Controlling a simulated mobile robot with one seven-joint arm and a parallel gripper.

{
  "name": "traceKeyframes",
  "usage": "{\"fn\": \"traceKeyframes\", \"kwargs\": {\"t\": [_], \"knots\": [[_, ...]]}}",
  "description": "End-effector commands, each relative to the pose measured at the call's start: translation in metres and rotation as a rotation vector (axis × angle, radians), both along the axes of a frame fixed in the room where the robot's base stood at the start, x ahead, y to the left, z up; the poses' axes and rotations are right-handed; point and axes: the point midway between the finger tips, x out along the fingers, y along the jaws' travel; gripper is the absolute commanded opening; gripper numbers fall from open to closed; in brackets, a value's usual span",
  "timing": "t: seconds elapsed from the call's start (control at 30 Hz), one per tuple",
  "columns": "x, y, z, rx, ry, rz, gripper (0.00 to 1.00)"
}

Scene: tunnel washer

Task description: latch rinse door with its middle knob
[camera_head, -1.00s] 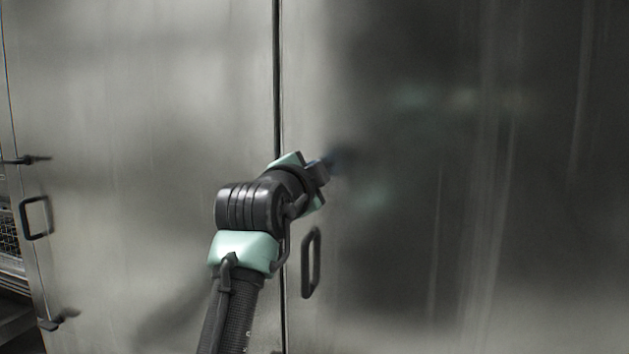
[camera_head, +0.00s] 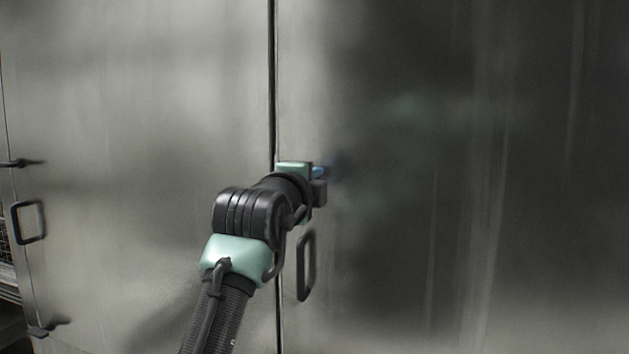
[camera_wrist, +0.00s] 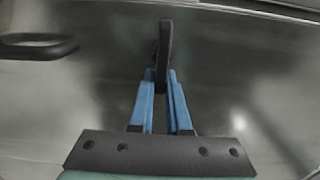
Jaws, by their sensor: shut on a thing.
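The rinse door (camera_head: 430,120) is a wide brushed-steel panel to the right of a dark vertical seam. My gripper (camera_head: 322,171) is up against it, just right of the seam and above a dark loop handle (camera_head: 306,265). In the wrist view my gripper (camera_wrist: 165,90) has its blue fingers shut on a dark, slim knob (camera_wrist: 165,45). The knob extends past the fingertips toward the top of that view. The head view hides the knob behind my wrist and fingers.
A second steel panel (camera_head: 140,120) lies left of the seam. At its left edge are a loop handle (camera_head: 28,222), an upper dark knob (camera_head: 22,163) and a lower one (camera_head: 47,327). The loop handle also shows in the wrist view (camera_wrist: 35,46).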

Motion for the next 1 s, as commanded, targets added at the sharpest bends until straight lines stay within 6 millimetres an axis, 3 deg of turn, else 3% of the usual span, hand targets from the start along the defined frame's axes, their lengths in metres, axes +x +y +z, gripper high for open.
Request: {"fn": "traceKeyframes", "kwargs": {"t": [0.3,0.33,0.5,0.83,1.0], "knots": [[0.0,0.0,-0.001,0.004,0.0,0.0,0.0],[0.0,0.0,-0.001,0.004,0.0,0.0,0.17],[0.0,0.0,-0.001,0.003,0.0,0.0,0.45],[-0.001,0.001,-0.001,0.001,0.001,0.0,0.45],[-0.015,0.005,-0.002,0.0,-0.002,0.0,0.45]]}}
